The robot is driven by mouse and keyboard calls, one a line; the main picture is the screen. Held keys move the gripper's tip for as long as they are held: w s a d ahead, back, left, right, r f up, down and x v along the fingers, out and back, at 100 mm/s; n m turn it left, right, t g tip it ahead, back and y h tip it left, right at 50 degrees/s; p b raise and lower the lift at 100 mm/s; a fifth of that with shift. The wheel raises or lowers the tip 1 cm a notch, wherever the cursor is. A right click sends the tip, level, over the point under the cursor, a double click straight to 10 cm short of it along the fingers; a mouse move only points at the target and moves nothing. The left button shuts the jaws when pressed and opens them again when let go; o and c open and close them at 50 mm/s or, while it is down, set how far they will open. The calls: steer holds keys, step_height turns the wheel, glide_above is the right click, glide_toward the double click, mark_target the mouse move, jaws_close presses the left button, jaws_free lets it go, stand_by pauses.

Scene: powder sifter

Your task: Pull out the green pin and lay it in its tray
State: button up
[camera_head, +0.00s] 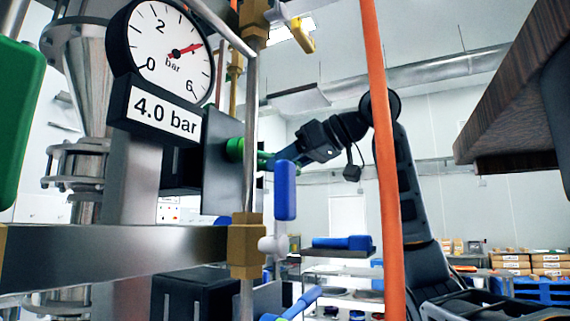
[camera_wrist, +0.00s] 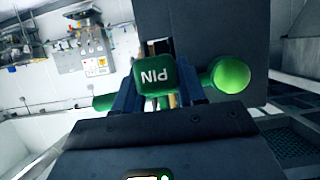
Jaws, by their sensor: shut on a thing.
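The green pin (camera_head: 264,159) shows in the head view beside a green round part (camera_head: 235,150) on a dark plate. My gripper (camera_head: 283,157) reaches it from the right. A green ball (camera_wrist: 229,76) lies right of the fingers and a green end (camera_wrist: 103,102) shows to the left. How deep the pin sits is hidden. I cannot make out a green tray. A dark tray (camera_head: 338,252) holds a blue handled thing.
An orange upright pipe (camera_head: 382,160) crosses the head view in front of my arm. A steel rod with brass clamps (camera_head: 246,245) and a hanging blue handle (camera_head: 285,190) stand near my gripper. A gauge (camera_head: 170,50) is at upper left. A brown wooden edge (camera_head: 520,100) juts in at right.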

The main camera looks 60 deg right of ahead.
steer(key=shift+s+a, duration=0.2)
steer(key=shift+s, duration=2.85)
steer(key=shift+s+a+p, duration=0.15)
steer(key=shift+s+p, duration=0.2)
steer(key=shift+s, duration=2.6)
